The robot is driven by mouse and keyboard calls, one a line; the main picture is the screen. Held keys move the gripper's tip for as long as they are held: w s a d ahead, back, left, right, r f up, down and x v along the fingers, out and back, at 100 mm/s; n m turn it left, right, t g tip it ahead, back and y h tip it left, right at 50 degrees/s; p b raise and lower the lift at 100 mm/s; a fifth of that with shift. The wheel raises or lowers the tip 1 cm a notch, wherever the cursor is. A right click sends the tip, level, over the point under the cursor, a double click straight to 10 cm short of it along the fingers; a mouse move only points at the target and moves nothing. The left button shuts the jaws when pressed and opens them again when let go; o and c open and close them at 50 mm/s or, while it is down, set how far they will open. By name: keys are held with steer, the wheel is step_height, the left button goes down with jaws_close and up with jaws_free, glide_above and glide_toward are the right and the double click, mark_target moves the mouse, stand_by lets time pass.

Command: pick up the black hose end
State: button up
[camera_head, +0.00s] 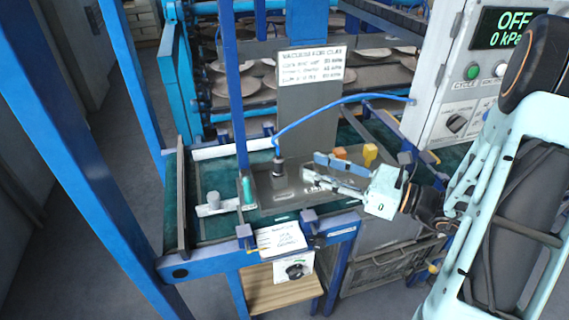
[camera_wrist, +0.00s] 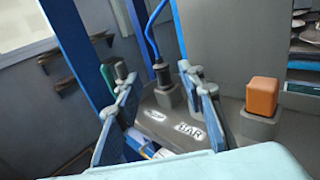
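The black hose end (camera_head: 278,166) stands upright on a grey plate, with a blue hose rising from its top. In the wrist view the black hose end (camera_wrist: 162,76) shows beyond my fingers, in the gap between them. My gripper (camera_head: 312,168) is open and empty, to the right of the hose end and apart from it. In the wrist view my gripper (camera_wrist: 154,70) has its two blue-padded fingers spread wide. The blue hose (camera_head: 330,104) arcs over to the control box at the right.
A teal cylinder (camera_head: 246,190) and a grey knob (camera_head: 213,198) stand left of the hose end. An orange block (camera_head: 340,153) and a yellow block (camera_head: 370,154) stand behind my gripper. A blue post (camera_head: 236,90) and a sign (camera_head: 312,65) rise behind. The control box (camera_head: 465,75) reads OFF.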

mark_target(280, 157)
steer(key=p+x, duration=0.2)
steer(key=x, duration=0.8)
steer(key=shift+a+f, duration=0.15)
steer(key=shift+a, duration=0.25)
jaws_close()
